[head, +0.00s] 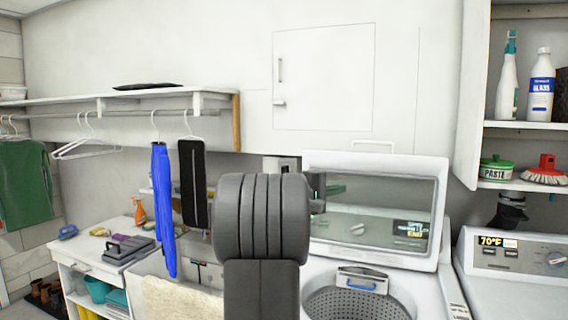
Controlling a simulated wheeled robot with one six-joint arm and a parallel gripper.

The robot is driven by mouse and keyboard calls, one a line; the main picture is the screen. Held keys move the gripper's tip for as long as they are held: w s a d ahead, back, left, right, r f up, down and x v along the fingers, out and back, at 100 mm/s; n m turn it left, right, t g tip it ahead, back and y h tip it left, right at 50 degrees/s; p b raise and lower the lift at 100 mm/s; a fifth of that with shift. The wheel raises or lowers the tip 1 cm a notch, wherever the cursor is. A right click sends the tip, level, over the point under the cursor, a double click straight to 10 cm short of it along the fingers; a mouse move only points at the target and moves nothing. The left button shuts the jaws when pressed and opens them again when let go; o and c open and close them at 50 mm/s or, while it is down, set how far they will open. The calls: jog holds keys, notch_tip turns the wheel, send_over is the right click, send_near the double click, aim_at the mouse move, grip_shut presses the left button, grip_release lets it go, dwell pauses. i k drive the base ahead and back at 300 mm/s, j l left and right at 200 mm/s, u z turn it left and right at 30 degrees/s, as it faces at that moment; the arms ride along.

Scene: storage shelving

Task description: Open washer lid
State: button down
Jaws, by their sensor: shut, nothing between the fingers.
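The washer (434,292) stands at the lower right of centre. My dark arm rises in the middle of the head view and covers the left side of the lid and washer. My gripper's fingers are hidden behind the arm; a small dark part shows at the arm's right, close to the lid's left edge. I cannot tell whether it touches.
A second machine (515,256) showing 70°F stands to the right, below shelves with bottles (541,85) and a red brush (545,171). A left counter holds a grey toolbox (125,250). Hangers and a blue garment (162,215) hang from a rail. A wall hatch (325,75) is closed.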

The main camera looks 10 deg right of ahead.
aim_at(435, 168)
jog(key=i+j+z, duration=0.15)
jog(key=j, duration=0.3)
jog(key=i+j+z, duration=0.1)
jog(key=j, duration=0.3)
jog(key=i+j+z, duration=0.15)
jog(key=j, duration=0.35)
jog(key=i+j+z, duration=0.1)
jog(key=j, duration=0.35)
jog(key=i+j+z, duration=0.15)
jog(key=j, duration=0.35)
jog(key=i+j+z, duration=0.4)
jog(key=i+j, duration=0.7)
jog(key=i, duration=0.1)
